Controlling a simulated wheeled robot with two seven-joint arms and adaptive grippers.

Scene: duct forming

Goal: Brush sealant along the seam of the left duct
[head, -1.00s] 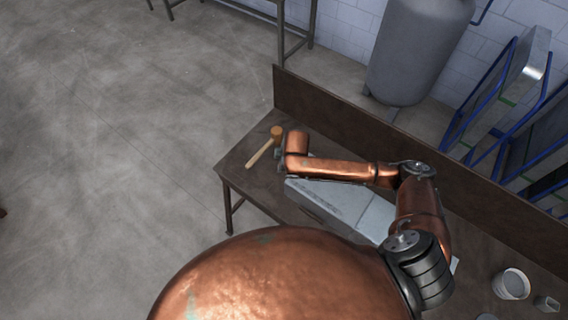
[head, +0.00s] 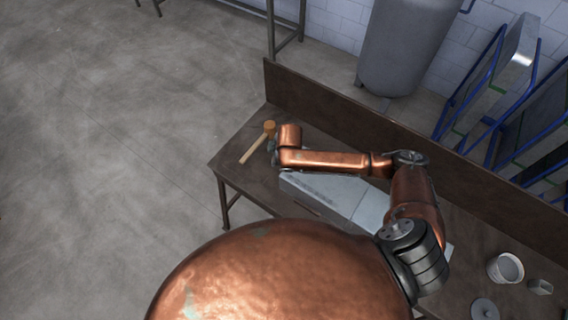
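A grey sheet-metal duct (head: 325,190) lies on the brown workbench, partly covered by my copper arm. A line crosses its top, and a paler section (head: 371,210) lies to the right of it. I cannot tell whether this line is the seam, and I see no sealant or brush on it. One of my arms reaches over the duct, its wrist near the duct's left end. No gripper fingers show clearly; they are hidden or out of frame. A white-grey bucket (head: 506,268) stands on the bench at the right.
A wooden mallet (head: 257,143) lies at the bench's left end. A small metal container (head: 540,287) and a round grey disc (head: 484,308) lie near the bucket. A raised board (head: 330,108) runs along the bench's back edge. A grey tank (head: 405,45) and blue-framed racks (head: 490,75) stand behind.

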